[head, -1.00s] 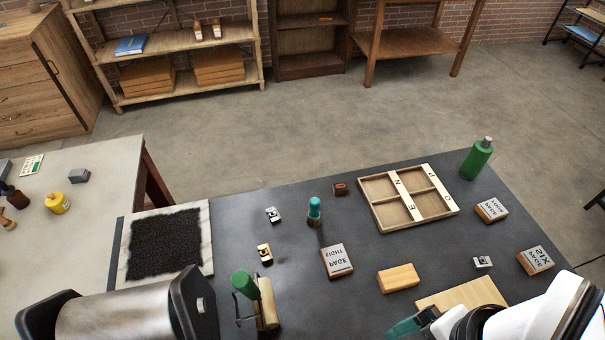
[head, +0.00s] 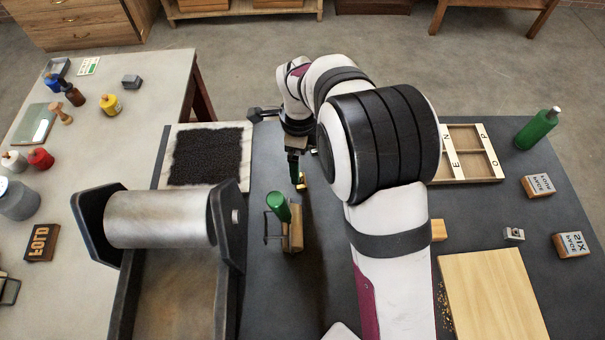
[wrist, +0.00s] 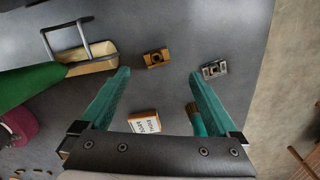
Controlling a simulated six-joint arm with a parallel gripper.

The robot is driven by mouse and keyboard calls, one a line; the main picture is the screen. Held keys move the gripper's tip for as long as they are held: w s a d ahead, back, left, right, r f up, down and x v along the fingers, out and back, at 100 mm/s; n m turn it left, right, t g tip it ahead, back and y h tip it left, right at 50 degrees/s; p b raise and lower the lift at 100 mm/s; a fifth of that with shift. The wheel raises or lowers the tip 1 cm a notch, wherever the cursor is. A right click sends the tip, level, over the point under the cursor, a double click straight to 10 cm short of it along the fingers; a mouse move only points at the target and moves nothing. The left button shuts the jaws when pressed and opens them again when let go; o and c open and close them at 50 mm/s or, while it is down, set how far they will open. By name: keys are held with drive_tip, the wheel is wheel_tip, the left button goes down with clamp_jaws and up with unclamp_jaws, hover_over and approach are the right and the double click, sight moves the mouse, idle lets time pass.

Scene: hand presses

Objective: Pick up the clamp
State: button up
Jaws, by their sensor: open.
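A small brass clamp-like block with a round hole (wrist: 156,58) lies on the dark table. In the wrist view it is just beyond and between my fingertips, apart from both. It also shows in the head view (head: 301,183), partly behind my gripper. A similar silver block (wrist: 214,69) lies to its right in the wrist view, and another silver one (head: 514,234) lies at the right of the table. I cannot tell from the pictures which is the clamp. My gripper (wrist: 160,73) is open and empty, its two green fingers spread wide above the table.
A green-handled roller (wrist: 88,58) lies left of the brass block. A labelled wooden block (wrist: 144,122) and a teal-handled tool (wrist: 197,120) sit between my fingers in the wrist view. The metal press roller (head: 160,218) and ink slab (head: 243,180) stand to the left.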

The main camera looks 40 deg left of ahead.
drive_tip(key=f, duration=0.7)
drive_tip(key=shift+s+d+f, duration=0.1)
drive_tip(key=shift+s+f, duration=0.1)
drive_tip(key=shift+r, duration=0.1)
clamp_jaws()
